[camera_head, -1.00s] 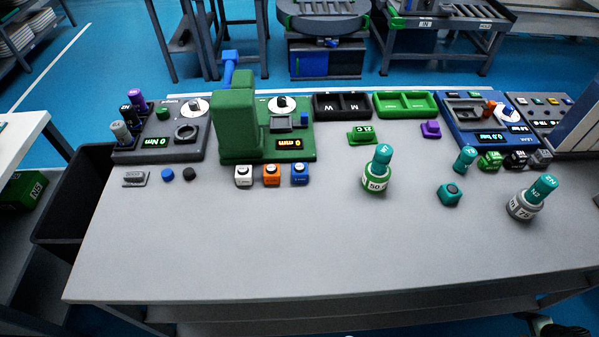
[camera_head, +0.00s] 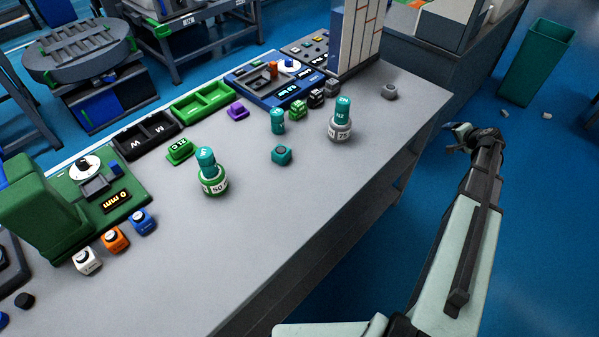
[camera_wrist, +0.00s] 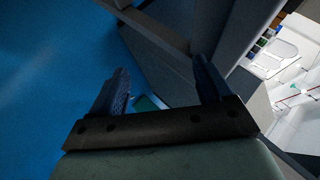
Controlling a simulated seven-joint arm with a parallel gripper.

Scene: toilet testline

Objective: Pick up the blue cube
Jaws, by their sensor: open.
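The blue cube (camera_head: 142,222) sits on the grey table at the left of the head view. It has a white front and a dark round top, and ends a short row with an orange cube (camera_head: 115,240) and a white cube (camera_head: 87,261). My gripper (camera_head: 460,130) is past the table's right edge, over the blue floor, far from the blue cube. In the wrist view my gripper (camera_wrist: 160,80) has its two dark fingers spread apart with nothing between them. The blue cube is not seen in the wrist view.
A green device (camera_head: 40,200) stands just left of the cubes. The front middle of the grey table (camera_head: 240,235) is clear. A green bin (camera_head: 536,62) stands on the floor.

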